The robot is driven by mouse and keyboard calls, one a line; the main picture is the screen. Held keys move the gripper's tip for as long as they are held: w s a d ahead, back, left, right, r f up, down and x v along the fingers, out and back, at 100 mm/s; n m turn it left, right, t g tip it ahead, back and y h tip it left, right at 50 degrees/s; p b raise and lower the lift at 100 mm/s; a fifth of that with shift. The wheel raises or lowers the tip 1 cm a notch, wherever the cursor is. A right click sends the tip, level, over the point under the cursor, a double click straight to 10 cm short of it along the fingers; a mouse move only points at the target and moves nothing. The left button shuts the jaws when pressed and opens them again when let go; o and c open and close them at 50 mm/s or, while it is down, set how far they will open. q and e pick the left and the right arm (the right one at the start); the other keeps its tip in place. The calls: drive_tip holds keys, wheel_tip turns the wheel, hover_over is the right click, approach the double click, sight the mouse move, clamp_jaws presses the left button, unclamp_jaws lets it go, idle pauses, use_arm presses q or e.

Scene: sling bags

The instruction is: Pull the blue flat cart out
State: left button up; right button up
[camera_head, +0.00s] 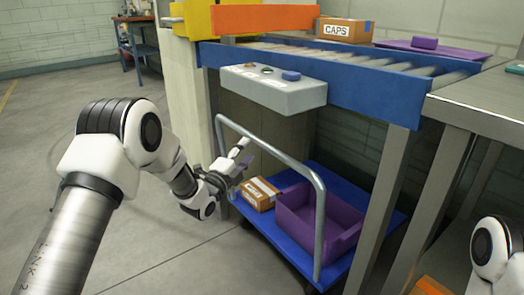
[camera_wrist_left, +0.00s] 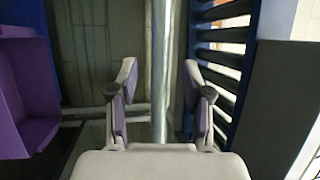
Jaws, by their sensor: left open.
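The blue flat cart (camera_head: 285,237) stands under the conveyor, with a grey tubular handle (camera_head: 318,215) on its near side. A purple bin (camera_head: 312,223) and a small CAPS carton (camera_head: 259,193) sit on its deck. My left gripper (camera_head: 241,157) is open at the handle, just below its top bar. In the left wrist view the handle bar (camera_wrist_left: 159,60) runs between the two spread fingers (camera_wrist_left: 158,95), with gaps on both sides. I cannot tell how deep the bar sits between them. My right gripper is out of the picture.
The blue-framed conveyor (camera_head: 345,82) and a grey control box (camera_head: 275,88) overhang the cart. A table leg (camera_head: 440,185) stands to its right and a pale post (camera_head: 185,95) to its left. The floor (camera_head: 180,250) in front and left is clear.

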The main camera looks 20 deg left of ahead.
sight(256, 141)
use_arm(q)
drive_tip(key=b+x, duration=0.2)
drive_tip(key=x, duration=0.3)
drive_tip(key=shift+w+d+f, duration=0.1)
drive_tip(key=shift+w+d, duration=0.1)
drive_tip(key=shift+w, duration=0.4)
clamp_jaws()
drive_tip(key=shift+s, duration=0.1)
